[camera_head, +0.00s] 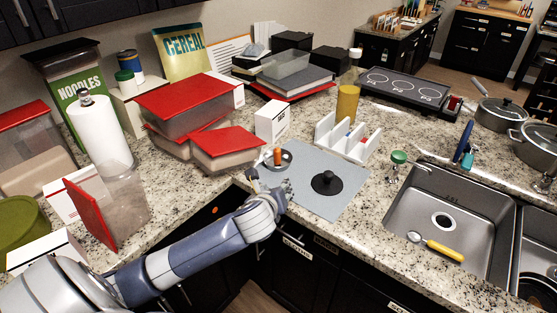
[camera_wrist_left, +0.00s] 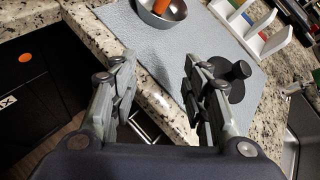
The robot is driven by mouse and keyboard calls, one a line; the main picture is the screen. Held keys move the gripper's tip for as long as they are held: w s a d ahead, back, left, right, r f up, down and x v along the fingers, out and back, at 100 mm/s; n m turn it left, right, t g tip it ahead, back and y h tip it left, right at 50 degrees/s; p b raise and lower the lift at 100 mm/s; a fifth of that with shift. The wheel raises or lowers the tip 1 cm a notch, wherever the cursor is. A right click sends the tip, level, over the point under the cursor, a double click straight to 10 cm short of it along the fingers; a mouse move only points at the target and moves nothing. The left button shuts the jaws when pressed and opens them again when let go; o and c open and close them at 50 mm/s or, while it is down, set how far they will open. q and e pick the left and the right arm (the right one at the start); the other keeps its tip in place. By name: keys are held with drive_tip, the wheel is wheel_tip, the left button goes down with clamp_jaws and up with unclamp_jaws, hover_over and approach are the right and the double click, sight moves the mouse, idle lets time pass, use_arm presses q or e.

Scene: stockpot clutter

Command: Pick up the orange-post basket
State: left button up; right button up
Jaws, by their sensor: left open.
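The orange-post basket (camera_head: 286,161) is a small grey metal cup with an orange post standing up in it. It rests upright on the left back part of the grey-blue mat (camera_head: 318,207). In the left wrist view the basket (camera_wrist_left: 176,14) is at the top, partly cut off by the frame edge, beyond my fingertips. My left gripper (camera_head: 273,187) is open and empty near the counter's front edge, just in front of the basket and apart from it. The left wrist view shows its two fingers (camera_wrist_left: 160,68) spread. My right gripper is not in view.
A black disc with a knob (camera_head: 327,182) lies on the mat, right of the basket. A white divided rack (camera_head: 343,138) stands behind it. A white box (camera_head: 272,121) and a red-lidded container (camera_head: 228,148) stand behind and left. The sink (camera_head: 450,215) is at right.

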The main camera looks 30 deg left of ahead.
sight(277, 152)
use_arm(q)
drive_tip(key=w+a+r+m, duration=0.1)
drive_tip(key=w+a, duration=0.1)
drive_tip(key=w, duration=0.1)
drive_tip(key=w+a+m, duration=0.2)
drive_tip(key=w, duration=0.1)
drive_tip(key=w+a+r+m+t+y, duration=0.1)
drive_tip(key=w+a, duration=0.1)
drive_tip(key=shift+w+a+r+m, duration=0.15)
drive_tip(key=shift+w+r+m, duration=0.15)
drive_tip(key=shift+w+r, duration=0.1)
drive_tip(key=shift+p+x, duration=0.75)
drive_tip(key=shift+x, duration=1.15)
drive_tip(key=shift+w+a+f, duration=0.1)
drive_tip(key=shift+w+a, duration=0.35)
drive_tip(key=shift+w, duration=0.15)
clamp_jaws()
